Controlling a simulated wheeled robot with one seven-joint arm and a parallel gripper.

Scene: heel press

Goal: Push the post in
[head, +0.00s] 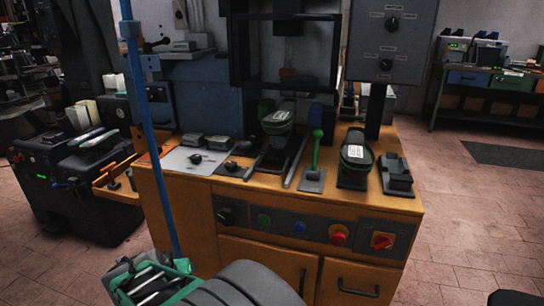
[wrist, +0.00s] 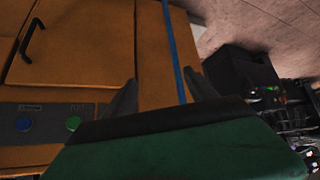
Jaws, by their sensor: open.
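My gripper (head: 148,284) is low at the lower left of the head view, in front of the bench and well away from this post. In the wrist view my gripper (wrist: 162,88) has two dark fingers set apart, with nothing held between them. The wrist view shows the cabinet front, not the post.
A thin blue pole (head: 155,135) runs upright in front of the bench, close to my gripper; it also shows in the wrist view (wrist: 175,50). Two green-and-black shoe-like forms (head: 278,120) (head: 354,155) flank the post. A grey control box (head: 391,38) stands behind.

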